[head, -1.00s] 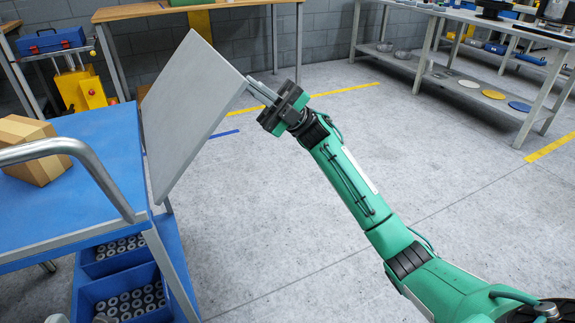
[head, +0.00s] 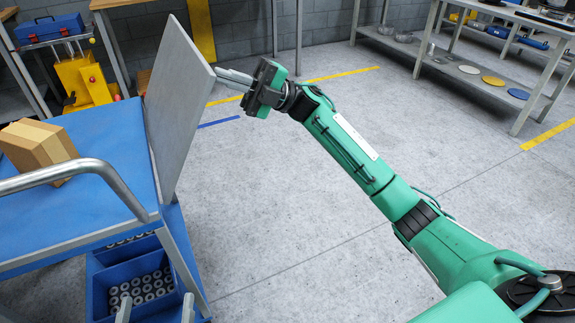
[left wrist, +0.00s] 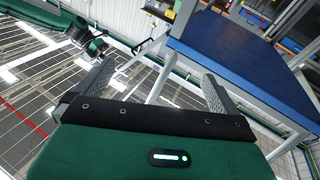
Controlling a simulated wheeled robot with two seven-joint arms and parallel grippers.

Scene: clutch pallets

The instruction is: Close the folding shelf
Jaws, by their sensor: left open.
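The folding shelf is a flat grey panel (head: 177,105) on the right side of a blue cart (head: 105,135). It stands steeply raised, close to upright, above the cart's edge. In the head view one green arm reaches in from the lower right, which I take as my right arm. Its gripper (head: 232,77) has its fingertips at the panel's upper right edge, seemingly touching it. The gap between its fingers is unclear. My left gripper (left wrist: 158,76) shows only in the left wrist view, fingers wide apart and nothing between them. A blue-topped table (left wrist: 240,65) lies beyond it.
A cardboard box (head: 40,148) sits on the cart top, near a grey tubular handle (head: 75,170). A blue bin (head: 135,290) of metal parts is below. A workbench (head: 470,65) stands at the back right. The floor (head: 270,200) right of the cart is clear.

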